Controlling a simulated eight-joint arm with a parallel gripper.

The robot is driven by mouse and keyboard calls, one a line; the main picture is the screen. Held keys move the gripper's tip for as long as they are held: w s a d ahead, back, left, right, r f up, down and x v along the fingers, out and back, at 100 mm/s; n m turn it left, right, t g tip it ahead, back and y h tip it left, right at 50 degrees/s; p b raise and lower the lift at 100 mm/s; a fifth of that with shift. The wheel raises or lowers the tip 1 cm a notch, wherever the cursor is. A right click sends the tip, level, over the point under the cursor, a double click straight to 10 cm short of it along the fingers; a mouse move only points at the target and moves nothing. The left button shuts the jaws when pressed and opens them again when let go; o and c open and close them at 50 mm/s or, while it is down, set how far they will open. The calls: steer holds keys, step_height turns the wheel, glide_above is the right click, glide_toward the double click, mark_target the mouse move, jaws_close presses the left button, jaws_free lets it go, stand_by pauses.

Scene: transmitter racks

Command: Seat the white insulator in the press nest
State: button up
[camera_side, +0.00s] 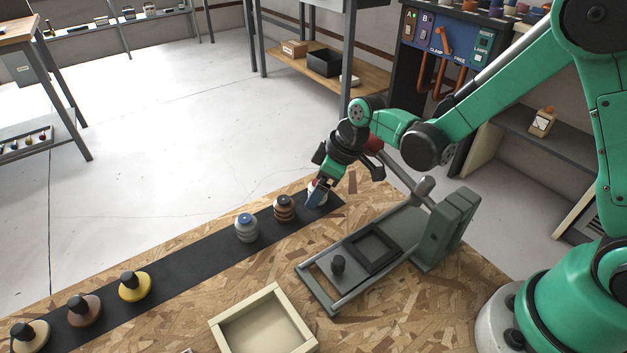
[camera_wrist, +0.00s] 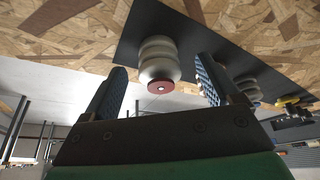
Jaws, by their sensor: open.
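The white insulator (camera_wrist: 158,58), a ribbed body with a dark red end, stands on the black strip and lies between my open fingers in the wrist view. In the side view the insulator (camera_side: 312,187) is mostly hidden behind my gripper (camera_side: 318,192), at the strip's far right end. My gripper is open, one finger on each side; I cannot tell that either touches it. The press nest (camera_side: 372,249) is a dark square frame on the grey-green press (camera_side: 320,285), right of and nearer than my gripper. It looks empty.
A brown insulator (camera_side: 284,208) and a grey one with a blue top (camera_side: 246,228) stand close left on the strip (camera_side: 190,259). Several dark-topped ones, including a yellow one (camera_side: 134,287), stand farther left. A shallow wooden tray (camera_side: 222,333) lies in front. The press has a tall block (camera_side: 446,232).

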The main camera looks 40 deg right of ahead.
steer(key=shift+w+f, duration=0.1)
steer(key=shift+f, duration=0.2)
jaws_close()
